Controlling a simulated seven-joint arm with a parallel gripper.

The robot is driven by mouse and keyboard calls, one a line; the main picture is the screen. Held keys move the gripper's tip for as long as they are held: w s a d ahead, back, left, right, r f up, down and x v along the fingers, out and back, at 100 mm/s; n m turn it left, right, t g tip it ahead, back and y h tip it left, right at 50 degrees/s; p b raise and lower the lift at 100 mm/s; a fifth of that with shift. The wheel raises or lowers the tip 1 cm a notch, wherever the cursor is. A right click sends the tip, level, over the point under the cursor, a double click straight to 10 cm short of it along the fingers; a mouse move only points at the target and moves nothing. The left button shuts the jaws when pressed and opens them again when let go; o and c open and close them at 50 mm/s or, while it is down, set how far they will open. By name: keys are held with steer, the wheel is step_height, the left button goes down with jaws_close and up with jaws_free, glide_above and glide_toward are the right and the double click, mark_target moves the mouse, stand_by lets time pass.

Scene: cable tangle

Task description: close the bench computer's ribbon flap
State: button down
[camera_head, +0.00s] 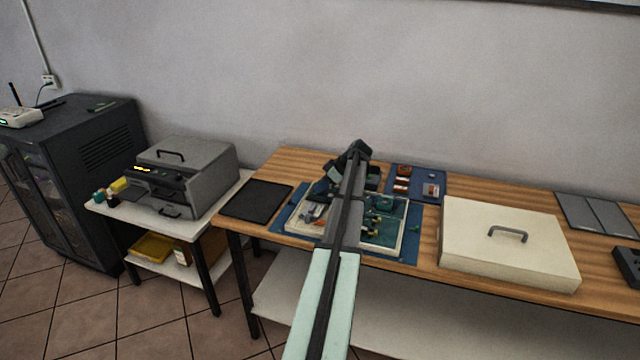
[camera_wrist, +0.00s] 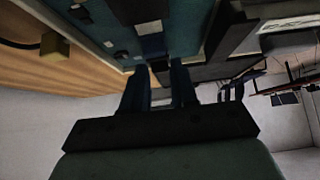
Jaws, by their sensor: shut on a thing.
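The bench computer (camera_head: 386,233) is an open, shallow pale case on the wooden bench, with a blue-green board and small coloured parts inside. My arm crosses in front of its middle in the head view and hides part of it. In the wrist view my gripper (camera_wrist: 160,68) has its two dark fingers over the blue-green board (camera_wrist: 112,25). The fingers are shut on a small dark part (camera_wrist: 151,46) at the board. A small white piece shows just beyond it. I cannot make out for certain that this dark part is the ribbon flap, nor how far the flap stands open.
A blue mat (camera_head: 281,222) lies under the case. A black tray (camera_head: 257,201) lies to its left and a blue tray (camera_head: 428,180) with small parts behind it. A cream lid (camera_head: 480,260) with a grey handle lies to the right. A grey machine (camera_head: 208,181) stands on the left side table.

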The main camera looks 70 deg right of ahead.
steer(key=shift+s+f+t, duration=0.2)
steer(key=shift+t, duration=0.7)
steer(key=c, duration=1)
jaws_free()
steer(key=v, duration=1.3)
steer(key=shift+s+r, duration=0.3)
steer(key=shift+w, duration=0.1)
